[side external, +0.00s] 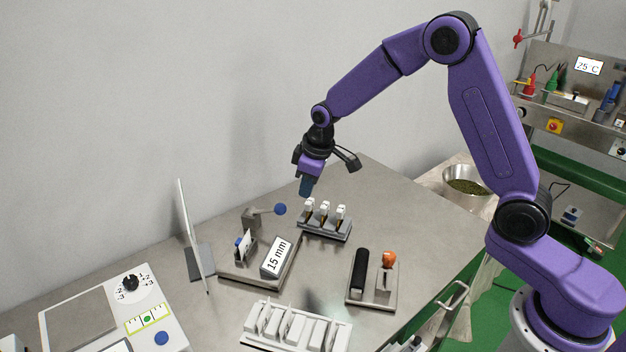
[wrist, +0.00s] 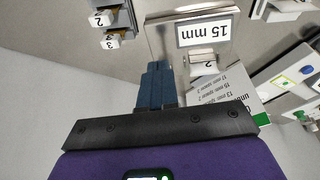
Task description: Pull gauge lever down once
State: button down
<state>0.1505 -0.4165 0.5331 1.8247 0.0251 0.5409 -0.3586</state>
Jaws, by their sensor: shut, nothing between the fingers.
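The gauge (side external: 232,271) stands on the steel table in the side external view, with a sign reading 15 mm (side external: 277,257). Its lever shows as a short arm ending in a blue ball (side external: 280,209), sticking out to the right at the back of the gauge. My gripper (side external: 305,192) points down, shut and empty, above and to the right of the ball, apart from it. In the wrist view the shut dark blue fingers (wrist: 155,88) are beside the gauge plate with its 15 mm sign (wrist: 207,30). I cannot make out the lever ball there.
A rack of several white-topped pieces (side external: 325,232) stands just right of the gauge, close under my gripper. An upright panel (side external: 193,240) stands left of it. A tray with black and orange-topped tools (side external: 372,300) and a white slotted rack (side external: 295,335) are in front.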

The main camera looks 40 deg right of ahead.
jog(key=shift+s+d+r, duration=0.2)
jog(key=shift+s+r, duration=0.15)
jog(key=shift+r, duration=0.2)
jog(key=shift+s+d+r, duration=0.2)
jog(key=shift+s+r, duration=0.15)
jog(key=shift+r, duration=0.2)
jog(key=s+a+r+n+g, duration=0.1)
jog(key=s+a+r, duration=0.1)
jog(key=s, duration=0.8)
jog(key=s+a+r+n, duration=0.1)
jog(key=s+r+n, duration=0.15)
jog(key=s, duration=0.65)
jog(key=s+d+n, duration=0.1)
jog(key=s+d, duration=0.2)
jog(key=s, duration=0.6)
jog(key=s+d+r+n+g, duration=0.1)
jog(key=s+d, duration=0.2)
jog(key=s, duration=0.5)
jog(key=shift+s+d, duration=0.2)
jog(key=shift+s, duration=0.15)
